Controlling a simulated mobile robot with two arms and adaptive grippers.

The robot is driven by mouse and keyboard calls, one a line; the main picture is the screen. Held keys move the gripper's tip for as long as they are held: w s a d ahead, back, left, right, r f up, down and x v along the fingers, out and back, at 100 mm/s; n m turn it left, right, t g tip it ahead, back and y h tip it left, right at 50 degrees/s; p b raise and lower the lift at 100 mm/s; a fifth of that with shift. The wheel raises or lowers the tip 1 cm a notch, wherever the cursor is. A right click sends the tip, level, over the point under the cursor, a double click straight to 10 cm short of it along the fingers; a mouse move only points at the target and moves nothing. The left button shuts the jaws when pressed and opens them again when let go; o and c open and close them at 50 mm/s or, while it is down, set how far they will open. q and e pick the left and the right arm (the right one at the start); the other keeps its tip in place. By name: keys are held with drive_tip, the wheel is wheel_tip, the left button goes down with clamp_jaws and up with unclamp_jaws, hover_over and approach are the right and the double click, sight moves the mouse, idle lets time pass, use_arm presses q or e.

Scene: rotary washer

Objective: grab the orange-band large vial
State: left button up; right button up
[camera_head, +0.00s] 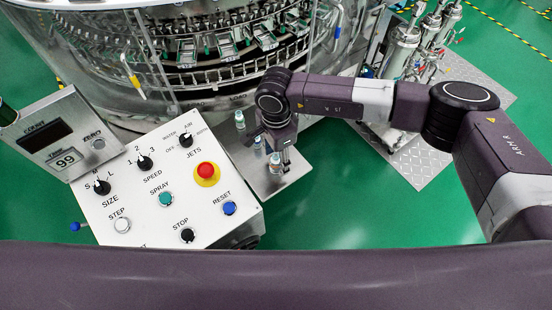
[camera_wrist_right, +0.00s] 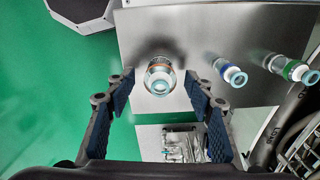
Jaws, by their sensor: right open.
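The orange-band large vial (camera_wrist_right: 160,77) stands on a metal plate (camera_wrist_right: 190,30), seen from above in the right wrist view. My right gripper (camera_wrist_right: 160,92) is open, with one finger on each side of the vial and a visible gap to each. In the head view, the gripper (camera_head: 282,160) points down beside the nearest vial (camera_head: 275,160) on the plate, and partly hides that spot. The vial's band cannot be made out there. My left gripper is not in view.
A blue-band vial (camera_wrist_right: 232,75) and a green-band vial (camera_wrist_right: 294,69) stand in a row to the right in the wrist view. A control panel (camera_head: 150,195) stands left of the plate in the head view, and the washer (camera_head: 235,45) behind it.

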drive_tip(key=shift+f, duration=0.7)
drive_tip(key=c, duration=1.1)
drive_tip(key=shift+r, duration=0.15)
